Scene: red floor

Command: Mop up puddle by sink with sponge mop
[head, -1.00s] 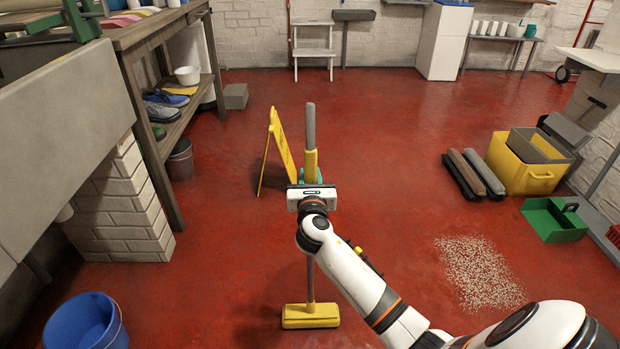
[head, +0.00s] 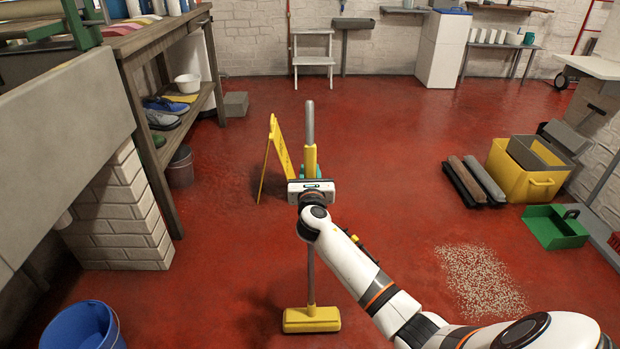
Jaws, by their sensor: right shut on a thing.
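The sponge mop (head: 310,278) stands nearly upright in front of me, with a grey pole, a yellow sleeve and a yellow head (head: 312,320) low over or on the red floor. My right gripper (head: 311,182) is shut on the mop's pole just below the yellow sleeve; its fingers are mostly hidden behind the gripper body. The sink (head: 70,125) is the large grey basin at the left on a white brick pier. I cannot make out a clear puddle edge; the floor near the sink looks dark and glossy. My left gripper is not in view.
A yellow wet-floor sign (head: 278,155) stands just behind the mop. A blue bucket (head: 84,328) is at the lower left. A granule patch (head: 480,278), green dustpan (head: 556,228) and yellow mop bucket (head: 522,180) lie to the right. Open floor lies between.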

